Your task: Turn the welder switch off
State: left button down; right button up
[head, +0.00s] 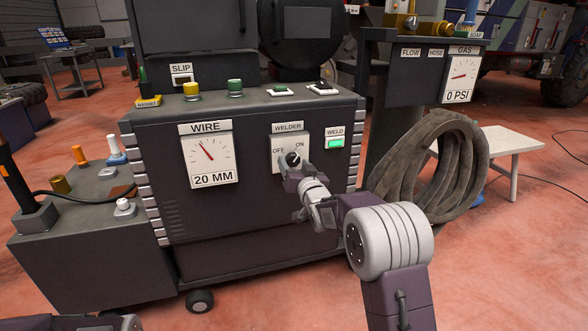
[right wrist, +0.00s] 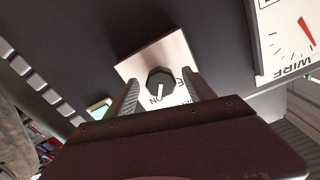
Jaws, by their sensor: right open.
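The welder switch is a black round knob (head: 293,158) on a white plate marked OFF and ON, on the front of the dark welder cabinet (head: 260,205). Its white pointer mark is turned toward ON, as the right wrist view shows on the knob (right wrist: 161,82). My right gripper (head: 289,168) is in front of the plate. In the right wrist view my right gripper (right wrist: 163,86) is open, with one finger on each side of the knob and gaps visible. The green WELD light (head: 336,143) is lit. My left gripper is out of view.
A WIRE gauge (head: 209,160) reading 20 MM is left of the switch. Buttons and switches line the cabinet top. A coiled hose (head: 430,165) hangs at right below the GAS gauge (head: 461,80). A low side unit (head: 85,225) with small knobs stands at left.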

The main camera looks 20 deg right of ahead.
jog(key=shift+w, duration=0.35)
grip_shut()
